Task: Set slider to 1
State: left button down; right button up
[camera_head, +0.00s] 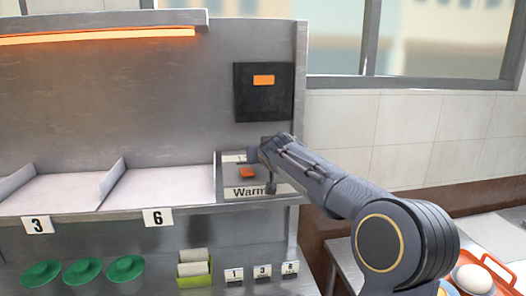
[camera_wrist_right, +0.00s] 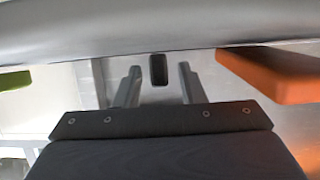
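The slider panel (camera_head: 222,186), with a label starting "Warm", sits at the right end of the metal shelf. An orange block (camera_head: 247,173) lies on the panel, just left of my right gripper (camera_head: 267,170). The gripper covers the panel's right part and the end of the label. In the right wrist view, my right gripper's fingers (camera_wrist_right: 157,86) are apart. A small dark knob (camera_wrist_right: 158,69) shows between them, with gaps on both sides; I cannot tell if it is the slider handle. The number 1 mark is not readable. My left gripper is not in view.
A black panel with an orange display (camera_head: 264,80) is on the wall above. Shelf bays carry tags 3 (camera_head: 38,224) and 6 (camera_head: 158,218). Below are green lids (camera_head: 82,271), a green card holder (camera_head: 194,268) and small number tags.

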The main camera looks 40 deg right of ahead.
jog(key=shift+w+d+f, duration=0.1)
jog(key=shift+w, duration=0.1)
grip_shut()
